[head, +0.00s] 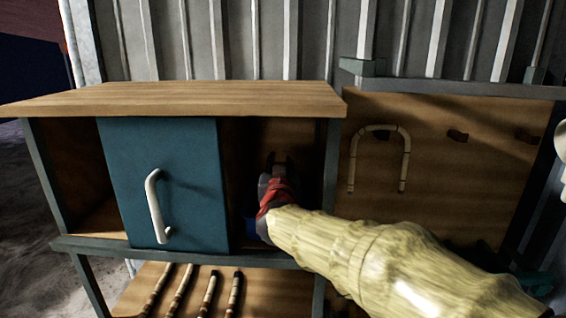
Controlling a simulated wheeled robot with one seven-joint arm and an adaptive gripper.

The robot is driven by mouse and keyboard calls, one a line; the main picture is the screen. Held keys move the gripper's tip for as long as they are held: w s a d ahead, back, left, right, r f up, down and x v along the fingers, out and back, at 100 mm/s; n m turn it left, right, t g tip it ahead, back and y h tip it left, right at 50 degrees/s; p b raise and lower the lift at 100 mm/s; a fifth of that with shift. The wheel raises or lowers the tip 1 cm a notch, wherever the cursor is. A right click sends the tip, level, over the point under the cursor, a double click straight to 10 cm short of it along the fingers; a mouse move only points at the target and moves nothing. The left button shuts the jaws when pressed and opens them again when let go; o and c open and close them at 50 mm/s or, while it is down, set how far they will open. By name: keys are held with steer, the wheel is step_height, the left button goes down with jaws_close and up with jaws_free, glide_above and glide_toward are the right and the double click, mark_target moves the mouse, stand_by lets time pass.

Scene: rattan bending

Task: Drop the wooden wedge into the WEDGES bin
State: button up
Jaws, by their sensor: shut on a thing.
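My gripper (279,160) reaches into the dark right-hand opening of the cabinet (180,100). Its dark fingers point away from me, toward the wooden back panel. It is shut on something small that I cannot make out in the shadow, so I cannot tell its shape. No wooden wedge can be told apart clearly. No bin with a WEDGES label shows in this view.
A blue sliding door (160,180) with a white handle (155,205) covers the cabinet's middle. Several rattan poles (208,293) lie on the lower shelf. A bent cane (378,130) hangs on the wooden board (450,170) at right, beside small pegs. The cabinet's left opening looks empty.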

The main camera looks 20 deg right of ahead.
steer(key=f+b, duration=0.1)
steer(key=f, duration=0.1)
steer(key=d+f+b, duration=0.1)
steer(key=f+b, duration=0.1)
steer(key=shift+f, duration=0.2)
steer(key=o, duration=1)
steer(key=shift+a, duration=0.1)
steer(key=shift+s, duration=0.15)
steer(key=v, duration=1.1)
steer(key=shift+s, duration=0.4)
steer(key=shift+a, duration=0.15)
